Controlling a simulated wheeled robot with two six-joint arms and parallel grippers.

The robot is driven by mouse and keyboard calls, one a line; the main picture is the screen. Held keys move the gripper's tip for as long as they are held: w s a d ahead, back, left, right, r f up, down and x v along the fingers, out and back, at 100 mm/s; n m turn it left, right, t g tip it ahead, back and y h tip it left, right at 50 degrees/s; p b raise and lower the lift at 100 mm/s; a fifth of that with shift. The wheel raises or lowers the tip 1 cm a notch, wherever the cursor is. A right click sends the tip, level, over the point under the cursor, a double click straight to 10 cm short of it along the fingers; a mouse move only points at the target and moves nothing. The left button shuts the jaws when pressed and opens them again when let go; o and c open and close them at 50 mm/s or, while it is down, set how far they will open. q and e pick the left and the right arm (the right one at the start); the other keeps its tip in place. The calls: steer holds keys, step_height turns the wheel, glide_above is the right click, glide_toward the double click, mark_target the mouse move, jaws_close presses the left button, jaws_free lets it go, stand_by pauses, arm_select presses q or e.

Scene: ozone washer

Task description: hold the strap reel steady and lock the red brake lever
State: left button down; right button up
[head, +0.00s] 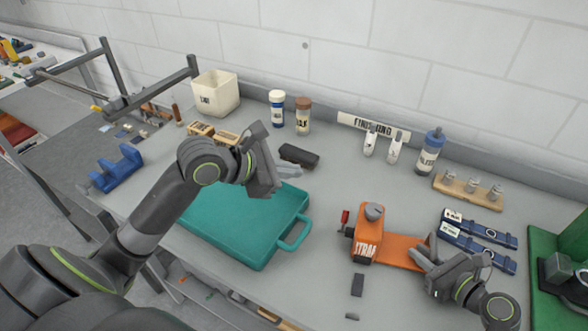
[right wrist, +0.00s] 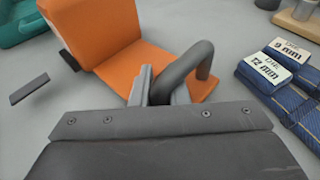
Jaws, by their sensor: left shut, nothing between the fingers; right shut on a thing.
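The orange strap reel (head: 367,240) stands on the bench right of centre, its flat orange base reaching right. It also shows in the right wrist view (right wrist: 105,30). The red brake lever (head: 345,216) sticks up at the reel's left side; it cannot be made out in the right wrist view. My right gripper (head: 424,256) is shut on a dark grey curved handle (right wrist: 190,66) at the right end of the base. My left gripper (head: 288,172) is shut and empty above the back edge of the teal case, left of the reel and apart from it.
The teal case (head: 245,222) lies left of the reel. Blue straps (head: 478,242) lie beyond my right gripper, beside a green machine (head: 545,240). Bottles and a white bin (head: 214,92) stand along the wall. A small dark block (head: 357,285) lies in front of the reel.

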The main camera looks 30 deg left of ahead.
steer(key=o, duration=0.8)
steer(key=shift+o, duration=0.2)
